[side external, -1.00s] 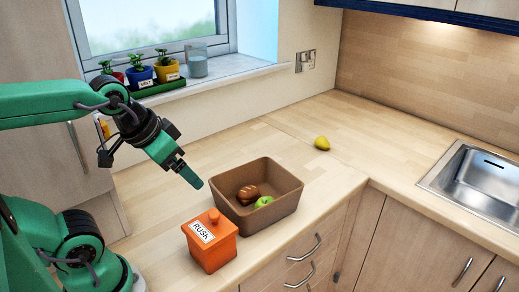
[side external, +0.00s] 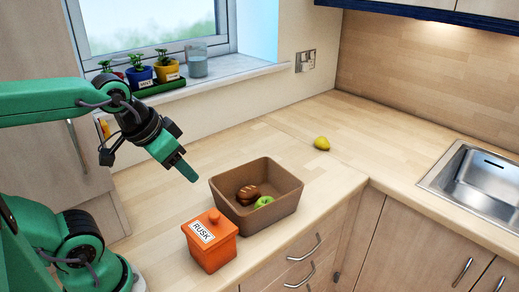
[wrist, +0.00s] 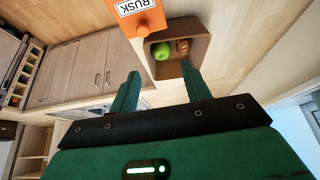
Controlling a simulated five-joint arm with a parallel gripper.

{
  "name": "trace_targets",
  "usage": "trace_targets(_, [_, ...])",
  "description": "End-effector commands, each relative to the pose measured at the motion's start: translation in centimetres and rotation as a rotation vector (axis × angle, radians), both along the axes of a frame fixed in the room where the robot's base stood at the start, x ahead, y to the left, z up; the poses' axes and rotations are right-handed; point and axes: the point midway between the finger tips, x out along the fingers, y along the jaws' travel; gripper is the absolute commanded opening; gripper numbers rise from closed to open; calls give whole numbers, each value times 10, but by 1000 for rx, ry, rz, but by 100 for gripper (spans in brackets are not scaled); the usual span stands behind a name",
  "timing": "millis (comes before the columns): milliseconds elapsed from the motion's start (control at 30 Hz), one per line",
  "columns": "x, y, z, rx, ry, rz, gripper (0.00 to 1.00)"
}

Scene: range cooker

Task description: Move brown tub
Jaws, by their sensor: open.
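The brown tub (side external: 272,219) stands on the wooden worktop, with a bread roll (side external: 248,193) and a green apple (side external: 264,201) inside. My gripper (side external: 193,178) is above the worktop, just left of the tub and apart from it. In the wrist view my gripper (wrist: 160,82) shows two separated green fingers with nothing between them. The tub also shows in the wrist view (wrist: 203,48), beyond the fingertips, with the apple (wrist: 162,50) and roll (wrist: 183,46) in it.
An orange RUSK jar (side external: 212,248) stands close to the tub's front left. A sink (side external: 480,185) is at the right. Potted plants (side external: 140,76) and a glass (side external: 197,62) stand on the windowsill.

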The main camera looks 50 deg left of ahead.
Motion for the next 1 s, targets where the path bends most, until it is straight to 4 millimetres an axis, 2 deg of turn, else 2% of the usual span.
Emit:
trace_targets(33, [3, 0, 1, 0, 6, -1, 37])
trace_targets(200, [18, 1, 7, 3, 34, -4, 4])
trace_targets(233, [22, 1, 8, 5, 40, -4, 0])
trace_targets(633, [90, 5, 17, 15, 147, -21, 0])
trace_targets(1000, [159, 9, 2, 21, 246, -40, 0])
